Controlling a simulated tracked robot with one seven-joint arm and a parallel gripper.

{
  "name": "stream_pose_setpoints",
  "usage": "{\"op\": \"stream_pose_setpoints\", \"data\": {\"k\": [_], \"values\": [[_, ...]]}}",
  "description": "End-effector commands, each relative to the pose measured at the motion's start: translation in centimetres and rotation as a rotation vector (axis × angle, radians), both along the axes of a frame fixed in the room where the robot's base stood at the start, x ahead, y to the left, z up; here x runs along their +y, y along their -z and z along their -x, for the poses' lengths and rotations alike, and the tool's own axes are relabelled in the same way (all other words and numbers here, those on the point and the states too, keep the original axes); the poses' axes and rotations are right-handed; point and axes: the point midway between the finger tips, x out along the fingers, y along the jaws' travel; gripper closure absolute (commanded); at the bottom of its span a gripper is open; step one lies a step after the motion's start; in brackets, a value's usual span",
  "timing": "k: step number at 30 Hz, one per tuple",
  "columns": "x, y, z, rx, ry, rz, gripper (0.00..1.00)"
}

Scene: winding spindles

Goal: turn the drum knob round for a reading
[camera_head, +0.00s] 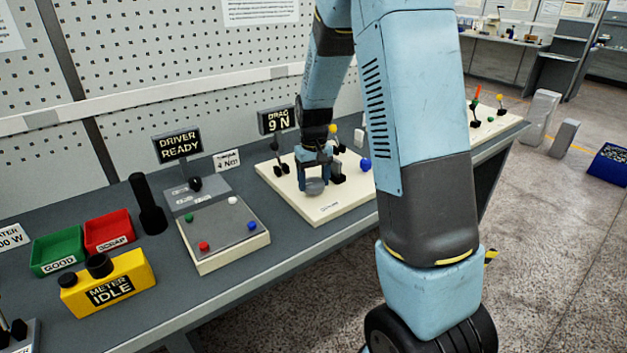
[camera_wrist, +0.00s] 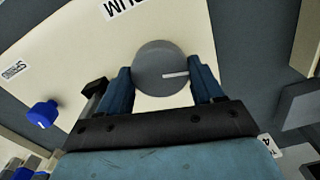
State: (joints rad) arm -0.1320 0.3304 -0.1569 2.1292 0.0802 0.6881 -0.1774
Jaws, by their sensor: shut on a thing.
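The drum knob (camera_wrist: 158,62) is a round grey disc with a white pointer line, on a cream board (camera_head: 333,208). In the wrist view the line points right, toward one finger. My gripper (camera_wrist: 163,90) is shut on the knob, with a blue finger on each side of it. In the head view my gripper (camera_head: 314,176) stands upright over the knob (camera_head: 315,187), which shows as a grey disc low between the fingers. A display (camera_head: 278,120) behind the board reads "DRAG 9 N".
A blue knob (camera_head: 365,164) sits at the board's right side, and it also shows in the wrist view (camera_wrist: 43,114). Dark posts (camera_head: 279,160) stand left of my gripper. A "DRIVER READY" sign (camera_head: 177,144), a pad with coloured buttons (camera_head: 222,239) and a yellow "METER IDLE" box (camera_head: 110,287) lie further left.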

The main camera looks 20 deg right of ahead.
Motion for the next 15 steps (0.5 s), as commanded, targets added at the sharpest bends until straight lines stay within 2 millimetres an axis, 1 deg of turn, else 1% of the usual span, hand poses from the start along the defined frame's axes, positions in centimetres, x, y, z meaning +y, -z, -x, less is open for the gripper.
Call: {"op": "stream_pose_setpoints", "data": {"k": [1,15], "values": [[0.04,-0.18,-0.25,-0.007,0.041,0.0,0.64],[0.03,-0.19,-0.27,-0.008,0.488,-0.001,0.64]]}}
